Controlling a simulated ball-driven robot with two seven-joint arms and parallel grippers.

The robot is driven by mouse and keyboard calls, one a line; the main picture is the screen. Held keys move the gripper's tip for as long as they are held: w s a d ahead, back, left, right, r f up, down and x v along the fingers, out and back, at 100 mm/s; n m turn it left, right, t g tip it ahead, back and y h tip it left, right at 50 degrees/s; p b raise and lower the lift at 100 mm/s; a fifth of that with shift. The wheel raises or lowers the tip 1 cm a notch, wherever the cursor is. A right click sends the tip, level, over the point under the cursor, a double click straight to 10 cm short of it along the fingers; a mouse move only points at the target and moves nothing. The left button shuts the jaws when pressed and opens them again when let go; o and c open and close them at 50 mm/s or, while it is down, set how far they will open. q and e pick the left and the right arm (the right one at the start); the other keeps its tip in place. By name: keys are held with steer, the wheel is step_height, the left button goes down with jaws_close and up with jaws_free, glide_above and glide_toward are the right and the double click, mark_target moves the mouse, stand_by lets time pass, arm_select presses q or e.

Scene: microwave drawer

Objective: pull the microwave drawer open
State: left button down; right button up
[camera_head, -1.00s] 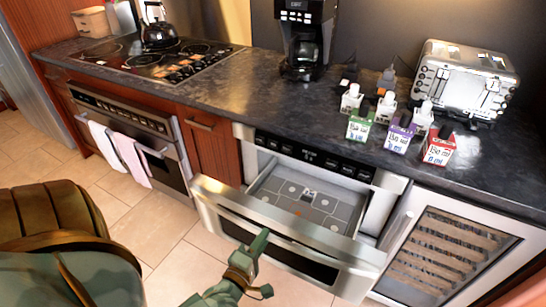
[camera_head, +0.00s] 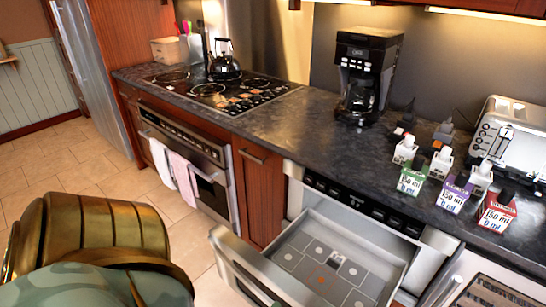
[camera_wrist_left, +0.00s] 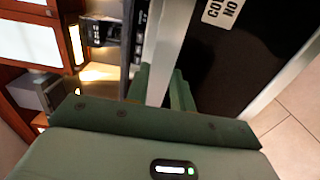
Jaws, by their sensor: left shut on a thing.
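The microwave drawer (camera_head: 236,258) stands pulled out below the counter, its grey inner floor and side wall showing in the head view. Its front is partly cut off by the bottom edge. My left gripper (camera_wrist_left: 163,90) shows only in the left wrist view. Its green fingers are shut on a pale metal bar, the drawer's front edge or handle (camera_wrist_left: 160,50); I cannot tell which. A dark panel with a white label (camera_wrist_left: 222,10) lies beside it. My right gripper is in neither view.
The counter (camera_head: 280,130) holds a coffee maker (camera_head: 365,80), a toaster (camera_head: 500,130) and several small cartons (camera_head: 455,195). An oven (camera_head: 190,150) with towels is left of the drawer. Bare tiled floor (camera_head: 75,160) lies at the left.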

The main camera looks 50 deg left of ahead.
arm_select(q)
steer(key=c, duration=1.2)
jaws_free()
steer(key=v, duration=1.6)
steer(key=shift+s, duration=0.2)
steer(key=shift+f, duration=0.1)
